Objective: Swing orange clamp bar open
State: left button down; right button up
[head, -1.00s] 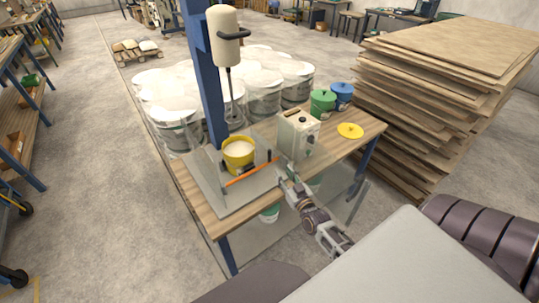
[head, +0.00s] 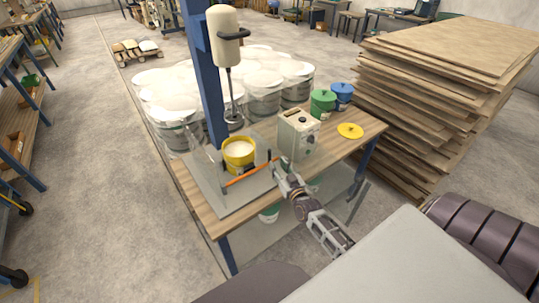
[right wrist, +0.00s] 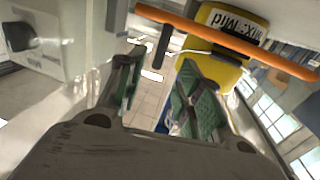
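The orange clamp bar (head: 247,176) runs across the front of the yellow bucket (head: 239,151) on the mixer's base. In the right wrist view the orange bar (right wrist: 225,42) crosses in front of the labelled yellow bucket (right wrist: 215,70). A dark handle (right wrist: 164,46) sticks out from the bar near its end. My right gripper (head: 279,167) is at the bar's right end. In the right wrist view its green-padded fingers (right wrist: 160,68) are apart, with the handle just beyond and between the tips, and I see no contact. My left gripper is not in view.
The mixer column (head: 206,80) rises behind the bucket. Green (head: 322,102) and blue (head: 341,95) buckets and a yellow lid (head: 350,131) are on the table's right part.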

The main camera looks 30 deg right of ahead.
aim_at(270, 155)
jog(key=shift+w+d, duration=0.2)
jog(key=shift+w, duration=1.25)
jog(key=shift+w+d, duration=0.15)
jog(key=shift+w, duration=1.35)
jog(key=shift+w+d, duration=0.2)
jog(key=shift+w, duration=1.25)
grip_shut()
